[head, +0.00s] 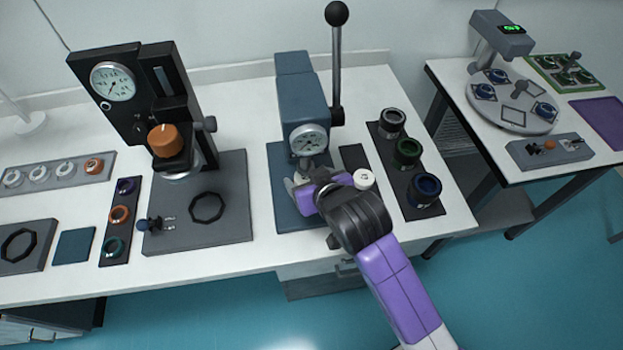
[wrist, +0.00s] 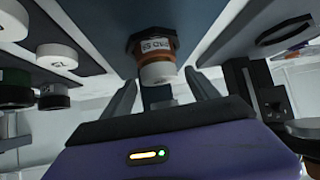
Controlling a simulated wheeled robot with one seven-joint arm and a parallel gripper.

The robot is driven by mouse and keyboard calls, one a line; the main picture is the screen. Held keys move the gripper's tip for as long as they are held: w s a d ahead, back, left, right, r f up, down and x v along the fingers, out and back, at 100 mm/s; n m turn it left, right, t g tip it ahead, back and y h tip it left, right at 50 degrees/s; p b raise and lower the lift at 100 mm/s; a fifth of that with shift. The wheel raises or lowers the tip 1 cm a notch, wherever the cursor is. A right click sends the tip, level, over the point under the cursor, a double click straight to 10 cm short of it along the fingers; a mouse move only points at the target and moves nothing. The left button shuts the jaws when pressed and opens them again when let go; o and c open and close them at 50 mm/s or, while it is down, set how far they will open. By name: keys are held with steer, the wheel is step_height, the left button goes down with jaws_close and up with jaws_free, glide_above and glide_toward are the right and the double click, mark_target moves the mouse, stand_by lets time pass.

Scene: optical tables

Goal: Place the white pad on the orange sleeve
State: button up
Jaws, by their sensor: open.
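The white pad (wrist: 158,73) is between my fingers in the wrist view. It is in line with the end of the orange-brown sleeve (wrist: 152,45) and looks to be touching it. My gripper (wrist: 162,98) is open, with one finger on each side of the pad and visible gaps. In the head view my gripper (head: 306,187) is low over the base of the blue lever press, under its dial. The pad shows there only as a small white patch; the gripper mostly hides the sleeve.
A small white round piece (head: 363,179) sits just right of my gripper. A rack (head: 430,206) with several dark rings stands farther right. A black gauge press (head: 130,90) stands left.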

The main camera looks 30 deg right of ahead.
steer(key=d+v, duration=0.1)
steer(key=v, duration=1.1)
steer(key=shift+a+r+b, duration=0.15)
steer(key=shift+a+b, duration=0.15)
steer(key=shift+a, duration=0.15)
steer(key=s+f+n+t+y, duration=0.15)
steer(key=s+f, duration=0.35)
steer(key=s, duration=0.7)
steer(key=s+d+r+t, duration=0.1)
steer(key=s+r, duration=0.3)
steer(key=s, duration=0.8)
steer(key=shift+s+r+t, duration=0.35)
steer(key=shift+t, duration=0.5)
